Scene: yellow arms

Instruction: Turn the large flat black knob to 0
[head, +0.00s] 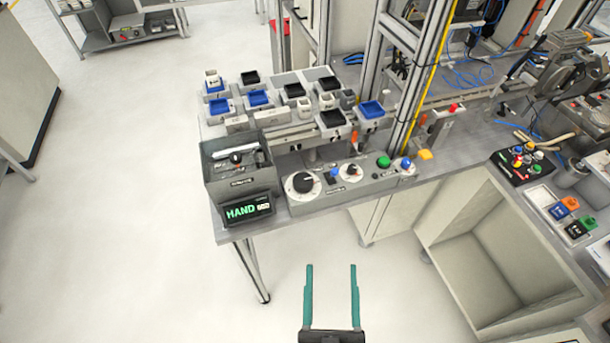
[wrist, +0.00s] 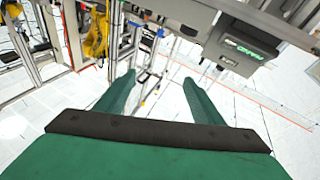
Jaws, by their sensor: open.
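The large flat black knob (head: 303,182) sits on a round white dial at the left end of the grey control panel (head: 325,197), near the table's front edge. A smaller knob (head: 350,170) on a white dial is to its right. My gripper (head: 331,267) has two green fingers, open and empty, over the floor in front of the table and apart from the knob. In the wrist view my gripper (wrist: 158,80) is also open with nothing between the fingers. The knob does not show there, and its exact setting is too small to read.
A grey box (head: 237,170) with a display (head: 249,211) reading HAND stands just left of the panel. Green (head: 383,162) and blue (head: 405,163) buttons are to the right. Small blue and black bins (head: 258,98) stand behind. An open cabinet (head: 490,255) is at right.

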